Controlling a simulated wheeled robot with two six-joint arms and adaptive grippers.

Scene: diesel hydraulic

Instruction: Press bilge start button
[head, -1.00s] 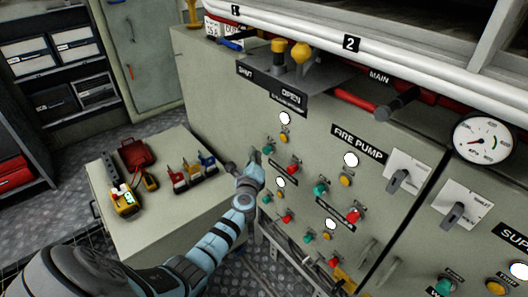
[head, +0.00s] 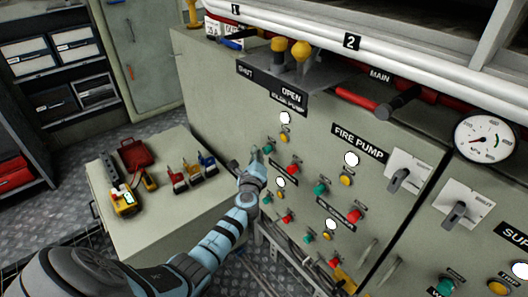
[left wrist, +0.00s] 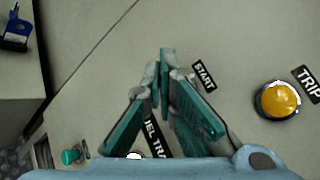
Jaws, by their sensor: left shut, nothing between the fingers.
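The bilge pump controls sit at the upper left of the grey panel in the head view, under the bilge pump label (head: 288,102). Their green start button (head: 268,149) shows just right of my left gripper (head: 255,155). In the left wrist view the start label (left wrist: 204,77) and the yellow trip button (left wrist: 277,98) are right of my left gripper (left wrist: 164,62). The gripper is shut and empty, with its tips pointing at the panel. The fingers hide the start button in that view. Whether the tips touch anything, I cannot tell. My right gripper is not in view.
Below is the fuel transfer group, with its label (left wrist: 157,136) and green button (left wrist: 72,157) close under my fingers. The fire pump label (head: 360,143) is to the right. A low grey cabinet (head: 150,232) with tools stands left of my arm.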

